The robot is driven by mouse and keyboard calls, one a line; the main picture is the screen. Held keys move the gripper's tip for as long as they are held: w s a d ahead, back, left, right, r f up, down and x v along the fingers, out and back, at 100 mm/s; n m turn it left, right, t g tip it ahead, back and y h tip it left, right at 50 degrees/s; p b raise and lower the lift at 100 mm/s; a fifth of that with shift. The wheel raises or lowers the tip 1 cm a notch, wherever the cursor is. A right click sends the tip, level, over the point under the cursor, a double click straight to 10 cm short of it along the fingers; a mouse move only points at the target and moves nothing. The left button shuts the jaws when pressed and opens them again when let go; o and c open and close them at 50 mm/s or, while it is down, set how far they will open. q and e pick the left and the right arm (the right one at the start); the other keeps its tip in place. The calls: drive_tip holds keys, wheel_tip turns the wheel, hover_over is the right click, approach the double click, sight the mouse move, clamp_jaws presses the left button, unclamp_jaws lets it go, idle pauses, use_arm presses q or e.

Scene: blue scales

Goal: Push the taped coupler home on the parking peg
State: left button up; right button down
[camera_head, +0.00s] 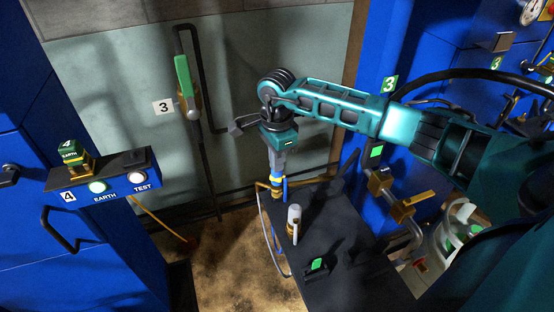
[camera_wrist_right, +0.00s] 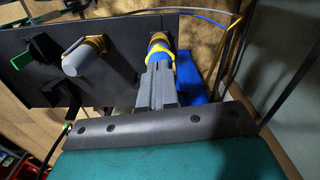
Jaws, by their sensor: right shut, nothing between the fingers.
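The taped coupler (camera_head: 277,190), blue with a yellow band, sits at the far left corner of a black panel; it shows in the right wrist view (camera_wrist_right: 159,46) too. My right gripper (camera_head: 277,172) points down with its fingers shut and empty. In the right wrist view its fingertips (camera_wrist_right: 156,66) are right at the coupler's near end and overlap it; I cannot tell if they touch. The peg under the coupler is hidden, so its seating cannot be seen. My left gripper is not in view.
A grey capped fitting (camera_head: 294,219) stands beside the coupler on the black panel (camera_head: 340,225). A green-marked black block (camera_head: 317,265) is nearer. Thin hoses loop down at the panel's left edge. A blue cabinet with a lit EARTH button (camera_head: 98,187) stands left; open floor lies between.

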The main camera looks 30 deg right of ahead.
drive_tip(key=shift+s+f, duration=0.1)
drive_tip(key=shift+f, duration=0.2)
drive_tip(key=shift+f, duration=0.1)
drive_tip(key=shift+r, duration=0.45)
wheel_tip(320, 180, up, 2)
drive_tip(key=shift+r+p, duration=0.1)
drive_tip(key=shift+p, duration=0.75)
drive_tip(key=shift+r, duration=0.35)
wheel_tip(320, 180, up, 12)
drive_tip(key=shift+f, duration=0.1)
